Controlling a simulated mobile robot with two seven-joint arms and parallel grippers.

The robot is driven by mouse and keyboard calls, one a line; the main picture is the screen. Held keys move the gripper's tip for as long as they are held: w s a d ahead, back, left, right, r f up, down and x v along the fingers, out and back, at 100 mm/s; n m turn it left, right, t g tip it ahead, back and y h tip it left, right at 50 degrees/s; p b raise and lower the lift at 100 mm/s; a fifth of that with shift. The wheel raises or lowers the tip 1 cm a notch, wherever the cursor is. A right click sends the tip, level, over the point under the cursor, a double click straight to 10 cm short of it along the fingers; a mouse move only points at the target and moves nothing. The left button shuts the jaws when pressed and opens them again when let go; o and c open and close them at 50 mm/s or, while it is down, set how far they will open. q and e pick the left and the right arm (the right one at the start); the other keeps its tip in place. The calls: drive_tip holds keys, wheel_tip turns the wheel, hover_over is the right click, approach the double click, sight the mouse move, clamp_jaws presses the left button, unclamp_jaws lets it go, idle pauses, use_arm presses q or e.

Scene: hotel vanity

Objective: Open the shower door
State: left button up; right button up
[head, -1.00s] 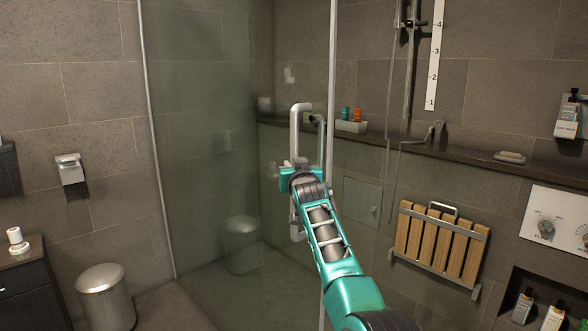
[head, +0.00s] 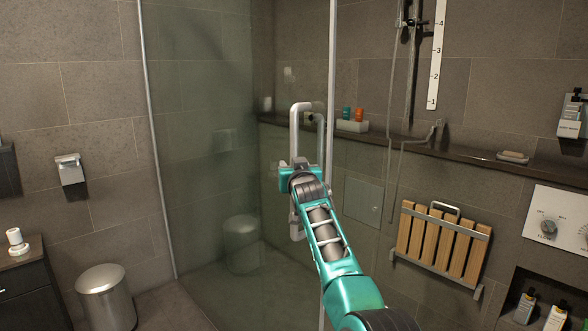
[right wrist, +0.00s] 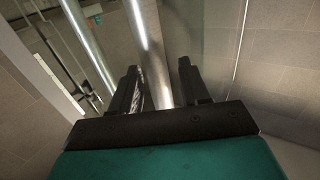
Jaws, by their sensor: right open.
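The shower door (head: 205,150) is a tall clear glass panel with a metal edge strip (head: 331,90). It appears shut or nearly so; I cannot tell exactly. Its pale metal loop handle (head: 295,122) stands upright near that strip. My right gripper (head: 300,164) is at the handle's middle and hides part of it. In the right wrist view, the open fingers (right wrist: 158,68) stand on either side of a shiny metal bar (right wrist: 150,45), with a gap at the right finger. Contact at the left finger is unclear. My left gripper is out of view.
A folding wooden seat (head: 440,245) hangs on the wall to the right. A ledge (head: 470,152) holds a small tray with bottles (head: 352,126). A metal bin (head: 105,298) and a dark cabinet (head: 30,295) stand at the lower left.

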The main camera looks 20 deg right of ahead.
drive_tip(key=shift+s, duration=0.1)
drive_tip(key=s+a, duration=0.2)
drive_tip(key=s, duration=1)
drive_tip(key=shift+s+a+p, duration=0.25)
drive_tip(key=shift+p, duration=0.1)
